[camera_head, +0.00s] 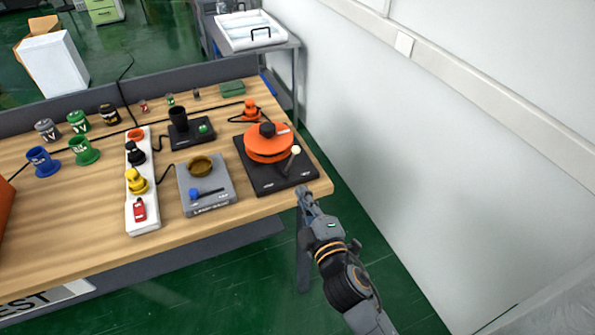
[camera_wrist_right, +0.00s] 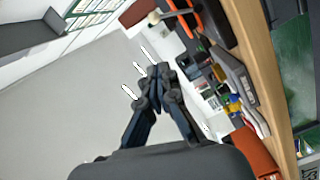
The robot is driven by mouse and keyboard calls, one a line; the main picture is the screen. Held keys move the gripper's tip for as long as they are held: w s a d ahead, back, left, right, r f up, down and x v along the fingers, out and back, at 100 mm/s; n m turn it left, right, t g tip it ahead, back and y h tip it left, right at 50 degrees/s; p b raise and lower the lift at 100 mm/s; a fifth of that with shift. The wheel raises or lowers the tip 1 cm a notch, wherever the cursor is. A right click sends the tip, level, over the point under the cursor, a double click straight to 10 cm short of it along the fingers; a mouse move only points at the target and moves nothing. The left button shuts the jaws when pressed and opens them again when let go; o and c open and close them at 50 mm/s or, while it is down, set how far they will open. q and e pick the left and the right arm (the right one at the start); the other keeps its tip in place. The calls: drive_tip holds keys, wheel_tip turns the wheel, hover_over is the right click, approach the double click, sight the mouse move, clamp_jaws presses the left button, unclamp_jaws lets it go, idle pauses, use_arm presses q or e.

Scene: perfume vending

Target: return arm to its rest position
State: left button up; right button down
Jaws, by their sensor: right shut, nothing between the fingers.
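My right gripper (camera_head: 306,192) is at the right front corner of the wooden table, in front of the black base with the orange round device (camera_head: 268,145). Its fingers are shut and empty. In the right wrist view the closed fingertips of the gripper (camera_wrist_right: 158,72) show against the white wall, with the table edge to the right. My right arm comes in from the lower right of the head view, over the green floor. My left gripper is in neither view.
The wooden table (camera_head: 90,225) holds a white power strip (camera_head: 144,212), a grey scale (camera_head: 222,201) and several coloured cups and jars. A white wall (camera_head: 440,130) runs along the right. Green floor (camera_head: 235,290) lies open in front of the table. A grey cart stands behind.

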drive_tip(key=s+d+f+m+g+h, duration=0.1)
drive_tip(key=s+d+f+m+g, duration=0.2)
drive_tip(key=f, duration=0.9)
drive_tip(key=s+d+f+m+g+h, duration=0.1)
drive_tip(key=s+d+f+m+g, duration=0.15)
drive_tip(key=s+f, duration=0.7)
drive_tip(key=d+f+m+g+h, duration=0.1)
drive_tip(key=d+f+g, duration=0.2)
drive_tip(key=f, duration=1.3)
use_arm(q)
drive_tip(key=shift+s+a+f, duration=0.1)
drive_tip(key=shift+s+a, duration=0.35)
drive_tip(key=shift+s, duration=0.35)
use_arm(e)
drive_tip(key=s+d+f+m+g, duration=0.2)
drive_tip(key=s+f, duration=0.3)
drive_tip(key=s, duration=0.5)
drive_tip(key=s+d+f+m+g+h, duration=0.1)
drive_tip(key=s+d+f+m+g, duration=0.2)
drive_tip(key=s+f, duration=0.3)
drive_tip(key=s+d+f+m+g, duration=0.2)
drive_tip(key=s+d+f+m, duration=0.1)
drive_tip(key=s, duration=1.2)
wheel_tip(320, 180, down, 3)
drive_tip(key=shift+d+r+g, duration=0.2)
drive_tip(key=shift+d+g, duration=0.15)
drive_tip(key=shift+d, duration=0.25)
